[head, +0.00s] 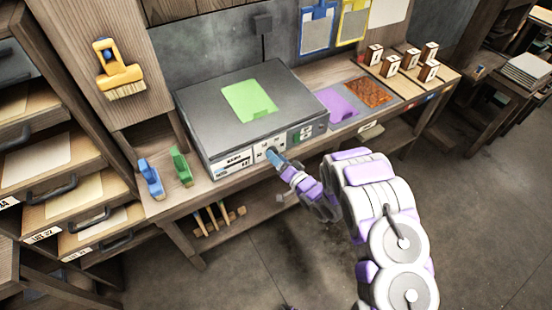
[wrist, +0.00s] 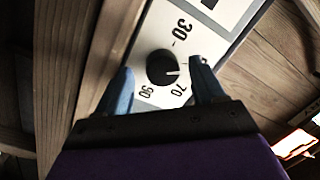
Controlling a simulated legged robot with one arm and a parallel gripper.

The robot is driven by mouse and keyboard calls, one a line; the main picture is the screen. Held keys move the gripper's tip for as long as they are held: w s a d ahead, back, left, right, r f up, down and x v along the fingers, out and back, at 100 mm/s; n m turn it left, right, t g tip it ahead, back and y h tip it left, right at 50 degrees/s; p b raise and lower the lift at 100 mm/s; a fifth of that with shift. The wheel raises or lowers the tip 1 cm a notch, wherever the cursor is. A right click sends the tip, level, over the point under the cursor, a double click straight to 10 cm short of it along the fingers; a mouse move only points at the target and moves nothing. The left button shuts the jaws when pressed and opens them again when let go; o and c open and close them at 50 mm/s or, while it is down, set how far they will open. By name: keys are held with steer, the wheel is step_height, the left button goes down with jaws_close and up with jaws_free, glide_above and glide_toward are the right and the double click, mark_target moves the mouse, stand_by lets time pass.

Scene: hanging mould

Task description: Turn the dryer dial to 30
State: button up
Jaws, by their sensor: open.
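The dryer is a grey box (head: 210,122) on the workbench, with a white control panel on its front. Its dial (wrist: 160,66) is a round black knob on that panel in the wrist view, with printed numbers 30, 70 and 90 around it. The knob's white pointer line points to the right in the picture, between the 30 and the 70 and nearer the 70. My gripper (head: 275,156) is at the panel, its blue fingers open, one on each side of the dial in the wrist view. I cannot tell whether they touch it. In the head view my fingers largely hide the dial.
A green sheet (head: 249,101) lies on the dryer. Blue (head: 151,179) and green (head: 181,166) tools stand left of it on the bench. A purple sheet (head: 337,104) and several small wooden blocks (head: 409,58) are to the right. The floor (head: 480,200) at the right is clear.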

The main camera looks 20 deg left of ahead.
steer(key=shift+w+a, duration=0.3)
steer(key=shift+a, duration=0.1)
steer(key=shift+c, duration=0.5)
steer(key=c, duration=0.9)
steer(key=shift+c, duration=0.2)
